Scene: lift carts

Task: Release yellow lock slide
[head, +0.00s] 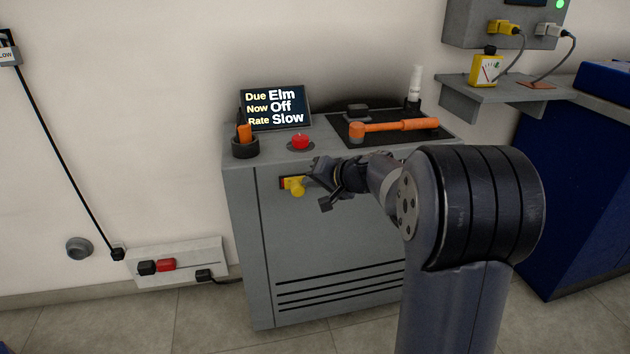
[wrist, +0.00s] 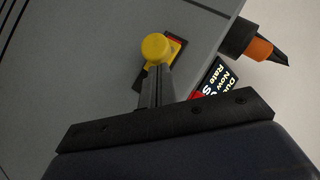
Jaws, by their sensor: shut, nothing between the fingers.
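The yellow lock slide (head: 297,187) is a round yellow knob on the upper front of the grey cabinet, set in a dark slot plate with a red patch at its left. In the wrist view the yellow knob (wrist: 156,47) stands just beyond my fingertips, with red and yellow on the plate (wrist: 172,50) behind it. My gripper (head: 320,188) is just right of the knob in the head view. Its fingers (wrist: 155,85) are shut together with nothing between them. Whether the fingertips touch the knob, I cannot tell.
The grey cabinet (head: 335,250) carries a sign (head: 275,107), a red button (head: 300,142), a black cup with an orange-handled tool (head: 245,140), and an orange hammer (head: 395,128) on a dark mat. A shelf (head: 500,100) and a blue cabinet (head: 570,180) stand to the right.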

